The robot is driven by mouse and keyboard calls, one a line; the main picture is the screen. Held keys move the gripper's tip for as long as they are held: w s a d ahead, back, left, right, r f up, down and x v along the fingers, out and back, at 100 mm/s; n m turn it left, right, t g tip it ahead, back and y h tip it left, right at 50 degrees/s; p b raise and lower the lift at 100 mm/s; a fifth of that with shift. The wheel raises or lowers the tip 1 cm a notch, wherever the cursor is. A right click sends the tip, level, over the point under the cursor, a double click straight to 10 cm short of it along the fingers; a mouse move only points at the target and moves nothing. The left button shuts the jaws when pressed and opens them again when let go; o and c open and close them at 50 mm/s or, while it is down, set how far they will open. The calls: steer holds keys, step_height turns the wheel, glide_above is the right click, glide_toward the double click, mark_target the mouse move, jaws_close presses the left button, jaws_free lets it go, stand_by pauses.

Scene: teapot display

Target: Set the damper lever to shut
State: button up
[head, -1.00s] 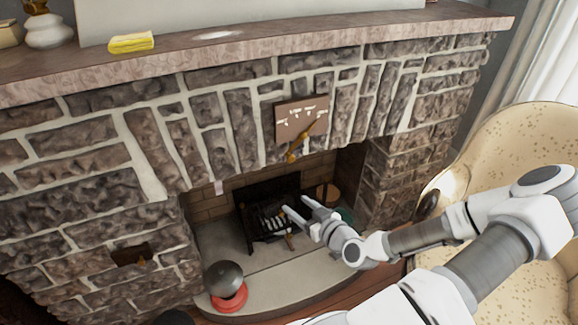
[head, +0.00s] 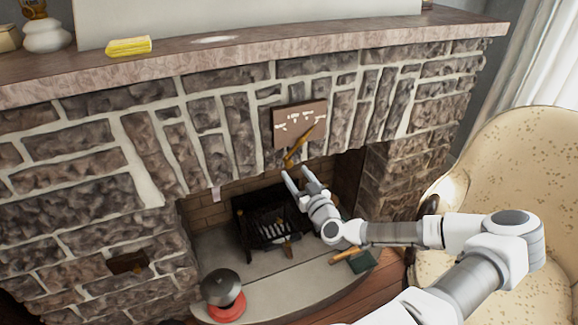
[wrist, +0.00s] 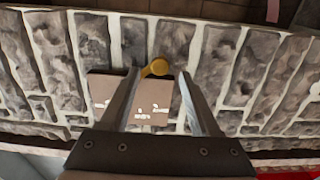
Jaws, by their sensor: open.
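The damper lever (head: 300,147) is a brass-coloured bar on a brown plate (head: 297,122) with white markings, fixed to the stone chimney front. It slants, with its rounded end at lower left, below the plate. The markings are too small to read. My gripper (head: 296,171) is open and empty, its fingers pointing up just below the lever's lower end. In the wrist view, the lever's round yellow end (wrist: 158,68) shows between the fingertips, with the plate (wrist: 152,96) behind the fingers. I cannot tell whether either finger touches the lever; much of the bar is hidden there.
The stone mantel (head: 350,37) juts out above, with a yellow object (head: 128,46) on it. A black grate (head: 262,222) stands in the firebox below. A grey and red pot-like object (head: 224,292) sits on the hearth. A patterned armchair (head: 520,165) stands at right.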

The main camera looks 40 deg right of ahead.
mark_target(289, 165)
steer(key=x, duration=0.5)
steer(key=shift+w+d, duration=0.1)
steer(key=shift+w, duration=0.3)
jaws_close()
stand_by(1.0)
